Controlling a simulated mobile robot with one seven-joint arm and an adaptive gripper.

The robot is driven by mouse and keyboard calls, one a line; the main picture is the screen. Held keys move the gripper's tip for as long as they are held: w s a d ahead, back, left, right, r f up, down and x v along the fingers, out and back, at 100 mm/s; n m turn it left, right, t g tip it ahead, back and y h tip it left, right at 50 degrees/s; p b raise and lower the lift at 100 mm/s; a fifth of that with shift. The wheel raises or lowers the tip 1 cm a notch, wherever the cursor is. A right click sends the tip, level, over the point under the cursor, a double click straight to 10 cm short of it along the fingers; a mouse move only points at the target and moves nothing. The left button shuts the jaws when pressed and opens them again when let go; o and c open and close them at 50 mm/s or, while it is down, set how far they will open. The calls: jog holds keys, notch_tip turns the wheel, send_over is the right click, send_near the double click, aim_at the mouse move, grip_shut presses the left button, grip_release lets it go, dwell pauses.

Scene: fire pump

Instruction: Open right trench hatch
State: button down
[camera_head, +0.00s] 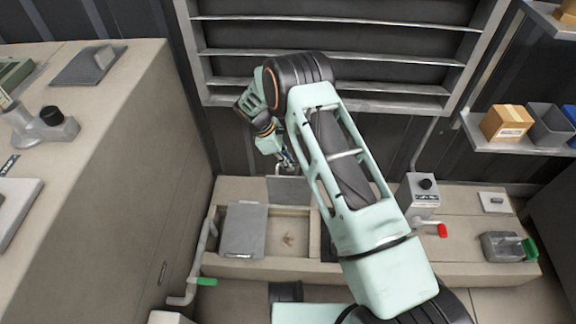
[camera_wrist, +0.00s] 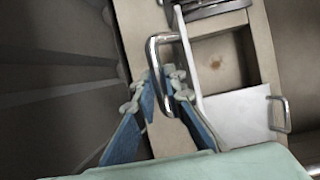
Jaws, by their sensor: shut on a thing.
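The right trench hatch (camera_head: 288,190) is a grey plate standing roughly upright at the back of the trench in the head view. In the wrist view it shows nearly edge-on as a thin pale strip (camera_wrist: 188,55). Its metal loop handle (camera_wrist: 154,48) runs between my fingers. My gripper (camera_wrist: 158,84) is shut on this handle; in the head view the gripper (camera_head: 286,160) is small and partly hidden by my arm. The trench opening (camera_head: 287,238) shows a brown floor with a dark spot. My arm hides the right part of the trench.
A second grey hatch plate (camera_head: 245,230) lies at the left of the opening; its loop handle (camera_wrist: 280,113) shows in the wrist view. A shelved rack stands behind.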

jog(key=shift+s+d+f, duration=0.1)
jog(key=shift+d+f, duration=0.1)
jog(key=shift+f, duration=0.1)
jog(key=c, duration=2.1)
grip_release()
jog(key=shift+o, duration=0.7)
jog(key=shift+a+r, duration=0.1)
jog(key=v, duration=1.2)
jog(key=shift+c, duration=0.3)
